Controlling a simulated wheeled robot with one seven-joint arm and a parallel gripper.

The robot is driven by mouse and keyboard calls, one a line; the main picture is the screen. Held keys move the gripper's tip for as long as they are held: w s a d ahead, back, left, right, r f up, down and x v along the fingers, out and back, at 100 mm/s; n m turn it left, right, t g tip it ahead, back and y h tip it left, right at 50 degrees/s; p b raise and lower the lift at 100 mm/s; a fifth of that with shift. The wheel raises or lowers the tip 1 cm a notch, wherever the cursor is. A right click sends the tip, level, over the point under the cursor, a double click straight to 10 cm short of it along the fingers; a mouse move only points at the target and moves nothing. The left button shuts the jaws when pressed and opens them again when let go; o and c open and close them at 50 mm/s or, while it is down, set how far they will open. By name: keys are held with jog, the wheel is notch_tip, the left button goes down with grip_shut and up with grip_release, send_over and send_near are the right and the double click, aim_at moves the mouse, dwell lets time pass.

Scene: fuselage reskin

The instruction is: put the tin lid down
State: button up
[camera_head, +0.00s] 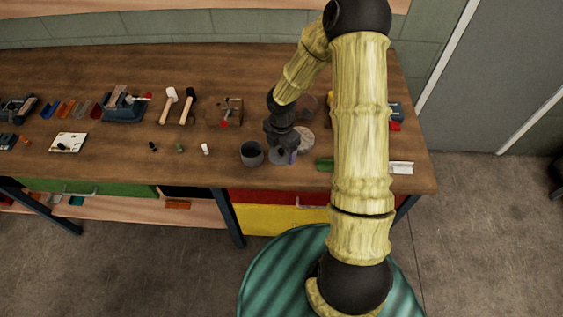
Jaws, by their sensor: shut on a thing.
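A dark grey tin (252,154) stands upright with its top open near the front edge of the wooden bench. My gripper (284,150) points down just right of the tin and is shut. A flat grey disc, which looks like the tin lid (277,159), shows at the fingertips, low over the bench top. My fingers hide part of it, and I cannot tell whether it touches the wood. A small purple patch shows beside the fingers.
A pale round piece (304,139) lies close behind my gripper. A green piece (324,165) lies to the right, partly behind my arm. Mallets (170,100) and a vise-like tool (123,104) stand left. Bare wood (225,170) lies left of the tin.

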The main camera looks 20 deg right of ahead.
aim_at(281, 150)
jog(key=shift+f, duration=1.5)
jog(key=shift+f, duration=1.85)
jog(key=shift+f, duration=0.15)
jog(key=o, duration=1)
jog(key=shift+c, duration=0.2)
notch_tip(281, 150, up, 12)
jog(key=shift+r, duration=0.15)
